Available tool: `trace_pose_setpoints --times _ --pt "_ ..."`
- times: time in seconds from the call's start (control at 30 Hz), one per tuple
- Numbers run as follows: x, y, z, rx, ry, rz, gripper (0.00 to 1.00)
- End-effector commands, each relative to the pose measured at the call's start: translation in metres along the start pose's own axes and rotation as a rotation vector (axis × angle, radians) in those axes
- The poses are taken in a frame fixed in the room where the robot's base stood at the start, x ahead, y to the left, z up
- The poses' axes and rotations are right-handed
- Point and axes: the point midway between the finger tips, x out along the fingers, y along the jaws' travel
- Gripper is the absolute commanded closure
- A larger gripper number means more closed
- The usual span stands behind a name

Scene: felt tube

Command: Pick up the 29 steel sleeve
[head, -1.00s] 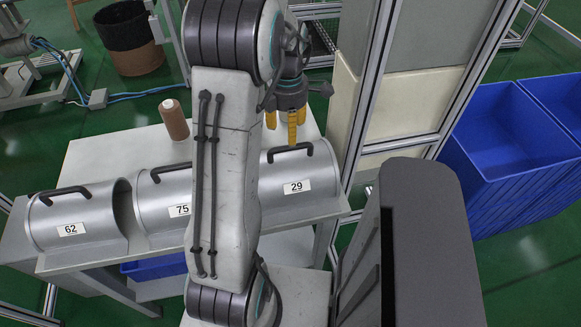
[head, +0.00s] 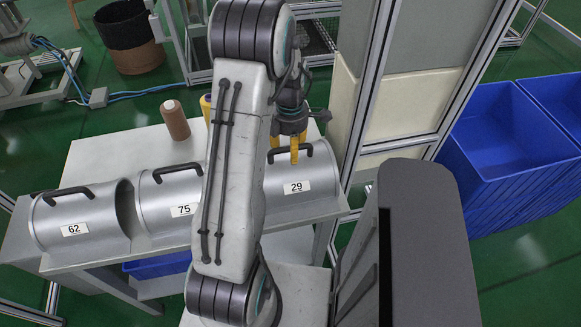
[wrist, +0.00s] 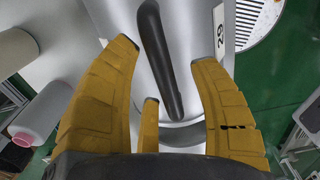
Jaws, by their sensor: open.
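The 29 steel sleeve (head: 314,182) is a grey half-round metal shell with a white "29" label and a dark handle (head: 283,154) on top. It stands at the right end of the white table, partly hidden by my arm. My gripper (head: 285,157) has yellow fingers and is over the handle in the head view. In the wrist view, my gripper (wrist: 165,60) is open, with the dark handle (wrist: 158,55) between its spread fingers. The fingers are not closed on the handle, and I cannot tell the exact height gap. The label shows sideways at the upper right there.
The 75 sleeve (head: 170,208) and 62 sleeve (head: 80,222) stand to the left on the white table (head: 105,150). A brown spool (head: 174,120) stands behind them. A metal frame post (head: 368,85) rises close to the right of the 29 sleeve. Blue bins (head: 500,160) are farther right.

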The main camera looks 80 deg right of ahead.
Motion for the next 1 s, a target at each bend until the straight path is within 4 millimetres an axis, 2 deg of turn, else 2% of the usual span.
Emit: trace_pose_setpoints --times 0.1,0.73,1.0 --pt "0.0 -0.0001 -0.0001 0.0 0.0 0.0 0.43" --pt "-0.0003 -0.0001 0.0 0.0 0.0 0.0 1.0" --pt "-0.0015 0.0007 0.0003 0.0 -0.001 0.003 1.0"
